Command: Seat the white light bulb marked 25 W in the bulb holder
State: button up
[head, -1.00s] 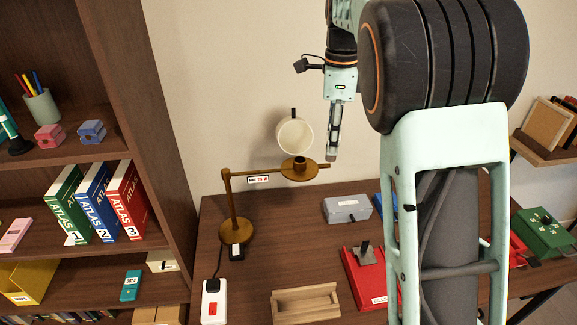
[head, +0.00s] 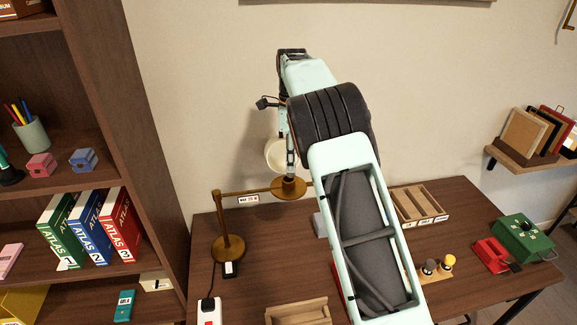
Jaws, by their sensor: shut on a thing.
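The bulb holder (head: 279,189) is the brown round fitting at the right end of a brass-brown desk lamp's arm. My gripper (head: 291,168) points down right over it, its fingertips close above or at the holder's socket. Whether the bulb touches the socket cannot be told.
A wooden tray (head: 420,204), a small stand with round items (head: 436,270) and a green box (head: 523,238) are on the right.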

jog(key=shift+w+a+f, duration=0.3)
jog(key=shift+w+f, duration=0.3)
jog(key=shift+f, duration=0.3)
jog(key=shift+w+f+p, duration=0.1)
jog(key=shift+f+p, duration=0.3)
jog(key=shift+f, duration=1.15)
jog(key=shift+f, duration=0.15)
jog(key=o, duration=1.1)
jog(key=shift+c, duration=0.2)
notch_tip(320, 180, up, 12)
jog(key=shift+f, duration=0.1)
jog(key=shift+r, duration=0.25)
